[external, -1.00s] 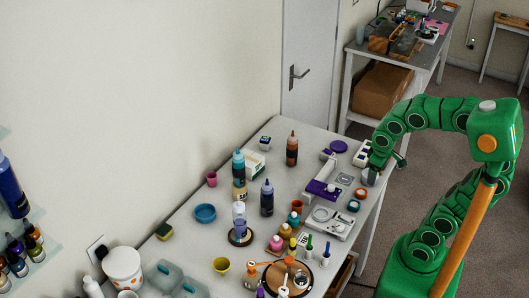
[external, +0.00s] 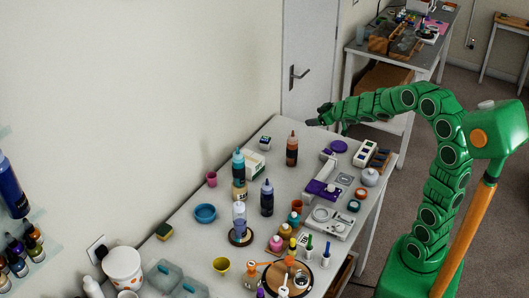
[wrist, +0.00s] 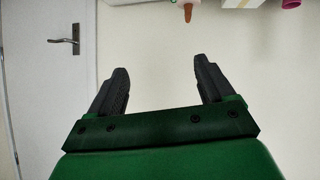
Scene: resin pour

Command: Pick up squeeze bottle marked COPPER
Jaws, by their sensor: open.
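A squeeze bottle with brown-orange contents (external: 292,151) and an orange-brown nozzle stands upright at the back of the worktable. Its colour fits copper, but I cannot read its label. My gripper (external: 316,116) is open and empty, above the table's far end, a little up and right of this bottle in the external view. In the wrist view my gripper (wrist: 153,75) shows two dark fingers spread apart with only wall between them. An orange nozzle (wrist: 188,12) points down at the top edge there, probably this bottle's; its body is out of frame.
A teal bottle (external: 238,163) and a dark blue bottle (external: 267,198) stand nearby on the worktable (external: 187,228). A white box (external: 255,165) and a small dark-topped jar (external: 265,143) are left of the brown-orange bottle. The wall and door (external: 308,60) lie behind.

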